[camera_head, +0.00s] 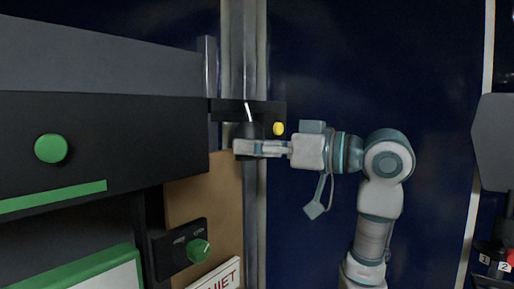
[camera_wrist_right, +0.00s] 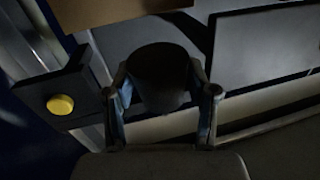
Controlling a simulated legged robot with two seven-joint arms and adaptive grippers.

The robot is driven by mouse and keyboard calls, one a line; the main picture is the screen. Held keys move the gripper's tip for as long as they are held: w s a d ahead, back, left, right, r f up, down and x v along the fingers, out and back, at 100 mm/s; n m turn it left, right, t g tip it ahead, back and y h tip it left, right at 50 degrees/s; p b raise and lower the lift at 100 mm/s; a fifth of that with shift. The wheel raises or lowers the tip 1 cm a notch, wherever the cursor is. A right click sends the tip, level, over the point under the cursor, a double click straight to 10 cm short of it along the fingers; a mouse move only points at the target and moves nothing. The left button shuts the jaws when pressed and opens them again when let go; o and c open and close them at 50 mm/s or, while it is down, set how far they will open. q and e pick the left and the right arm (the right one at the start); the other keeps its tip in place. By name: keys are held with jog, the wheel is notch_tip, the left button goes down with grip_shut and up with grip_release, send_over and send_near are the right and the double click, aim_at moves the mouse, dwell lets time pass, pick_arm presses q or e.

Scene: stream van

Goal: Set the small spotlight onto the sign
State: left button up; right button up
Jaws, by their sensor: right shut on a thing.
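My right gripper (camera_head: 246,148) reaches in from the right in the head view and is shut on a small dark rounded thing, which looks like the spotlight (camera_head: 246,131). In the right wrist view, the dark spotlight (camera_wrist_right: 160,72) sits between the two fingers of the right gripper (camera_wrist_right: 162,100). A white sign (camera_head: 217,277) with red letters, partly cut off and ending in "IET", is low in the head view, below and left of the gripper. My left gripper is not in view.
A black bar with a yellow knob (camera_head: 278,128) is close beside the gripper; the knob also shows in the wrist view (camera_wrist_right: 60,104). A black panel with a green knob (camera_head: 51,148) fills the left. A black box with a green dial (camera_head: 197,250) stands above the sign.

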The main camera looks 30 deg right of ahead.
jog(key=shift+w+f+b, duration=0.15)
jog(key=shift+f+b, duration=0.1)
jog(key=shift+b, duration=0.25)
jog(key=shift+w+a+f+n+t+y+b, duration=0.1)
jog(key=shift+w+n+t+y+b, duration=0.05)
jog(key=shift+t+y+b, duration=0.35)
jog(key=shift+w+a+f+n+t+y+b, duration=0.15)
jog(key=shift+t+y+b, duration=0.15)
jog(key=shift+t+b, duration=0.25)
jog(key=shift+w+r+n+t+y+b, duration=0.1)
jog(key=shift+w+n+t+y+b, duration=0.25)
jog(key=shift+t+y+b, duration=0.5)
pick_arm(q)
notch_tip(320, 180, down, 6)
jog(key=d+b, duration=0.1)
pick_arm(e)
jog(key=shift+w+a+r+n+t+y, duration=0.15)
jog(key=shift+r+n+t+y, duration=0.15)
jog(key=shift+n+t+y, duration=0.6)
jog(key=shift+c, duration=0.2)
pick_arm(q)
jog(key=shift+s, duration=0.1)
pick_arm(e)
jog(key=shift+r+y, duration=0.1)
jog(key=shift+y, duration=0.15)
